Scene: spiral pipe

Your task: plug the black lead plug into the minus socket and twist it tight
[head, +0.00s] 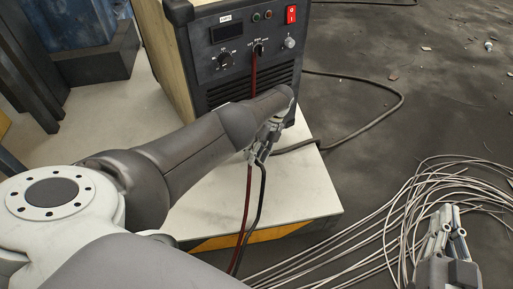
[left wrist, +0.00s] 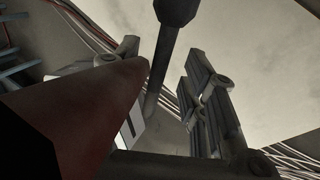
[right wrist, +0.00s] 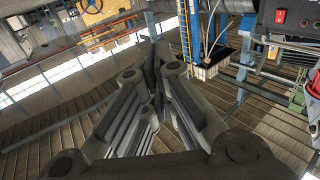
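The black lead (head: 262,192) hangs below my left gripper (head: 262,147), which is in front of the welding machine's lower panel. In the left wrist view, a black plug-like end (left wrist: 176,9) is at the top, and its lead (left wrist: 157,78) runs down between the spread fingers (left wrist: 165,85). A gap shows between the lead and the right finger. The welding machine (head: 225,60) stands on a pale platform; my left arm hides its lower front, and I cannot make out the minus socket. My right gripper (head: 447,225) is shut and empty; its fingertips meet in the right wrist view (right wrist: 155,70).
Loose grey wires (head: 365,235) lie around my right gripper. The platform (head: 310,185) is bare at front right.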

